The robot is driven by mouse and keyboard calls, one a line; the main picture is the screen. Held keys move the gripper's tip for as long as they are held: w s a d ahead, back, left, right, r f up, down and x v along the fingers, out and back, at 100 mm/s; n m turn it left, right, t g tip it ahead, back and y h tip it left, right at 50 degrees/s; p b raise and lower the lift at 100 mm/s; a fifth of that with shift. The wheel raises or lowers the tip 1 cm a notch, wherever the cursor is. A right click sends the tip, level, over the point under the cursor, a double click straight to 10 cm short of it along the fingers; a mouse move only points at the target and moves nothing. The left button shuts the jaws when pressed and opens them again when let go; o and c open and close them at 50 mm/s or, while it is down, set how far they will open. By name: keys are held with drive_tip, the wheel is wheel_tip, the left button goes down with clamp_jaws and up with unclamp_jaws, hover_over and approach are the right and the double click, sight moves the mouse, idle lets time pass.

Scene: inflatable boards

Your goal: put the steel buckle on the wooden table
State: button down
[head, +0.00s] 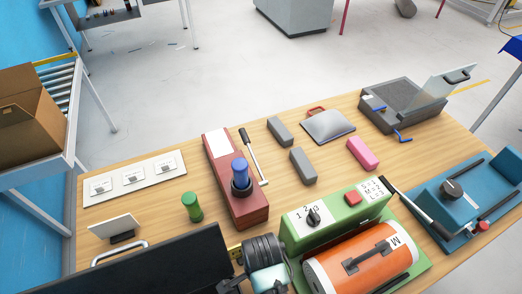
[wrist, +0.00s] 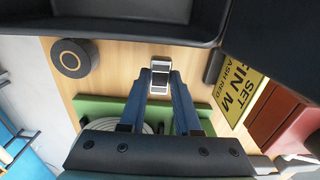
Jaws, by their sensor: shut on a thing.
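My gripper (wrist: 160,78) shows in the wrist view with its two blue-grey fingers close together. It is shut on the steel buckle (wrist: 161,64), a small silver frame with dark openings between the fingertips. The wooden table (wrist: 120,55) lies behind the buckle in the wrist view. The tabletop (head: 330,210) also spans the head view. I cannot tell whether the buckle touches the wood. I cannot make out the buckle in the head view.
A round black thing with an orange ring (wrist: 71,58) and a yellow sign (wrist: 243,87) flank the gripper. A green case (head: 325,222), an orange drum (head: 345,268) and a red block (head: 230,185) crowd the table. Bare wood shows around the grey blocks (head: 302,165).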

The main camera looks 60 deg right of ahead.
drive_tip(key=shift+f, duration=2.1)
drive_tip(key=shift+w+f, duration=0.1)
drive_tip(key=c, duration=0.6)
unclamp_jaws()
wheel_tip(320, 180, up, 12)
drive_tip(key=shift+r, duration=0.15)
